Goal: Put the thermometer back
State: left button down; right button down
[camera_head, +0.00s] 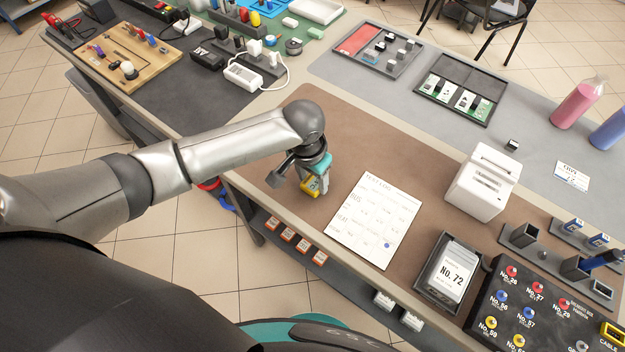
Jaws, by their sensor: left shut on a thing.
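My left gripper (317,184) reaches in from the left and points down over the brown mat, just left of the white printed sheet. It is shut on a small yellow and dark thing, which looks like the thermometer (310,186). The fingers and wrist hide much of it, and I cannot tell whether it touches the mat. My right gripper is not in view.
The white printed sheet (375,220) lies right of the gripper. A white printer (482,182), a dark tray with a No. 72 card (424,284) and a black panel with numbered coloured knobs (500,330) stand further right. The brown mat (400,140) is clear behind the sheet.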

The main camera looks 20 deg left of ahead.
aim_at(309, 188)
pick_arm(q)
jog(key=shift+f, duration=0.3)
jog(key=shift+f, duration=0.15)
jog(key=shift+c, duration=1.1)
grip_release()
notch_tip(309, 188, up, 12)
jog(key=s+p, duration=0.1)
jog(key=p, duration=0.2)
jog(key=shift+s+a, duration=0.15)
jog(key=shift+a, duration=0.1)
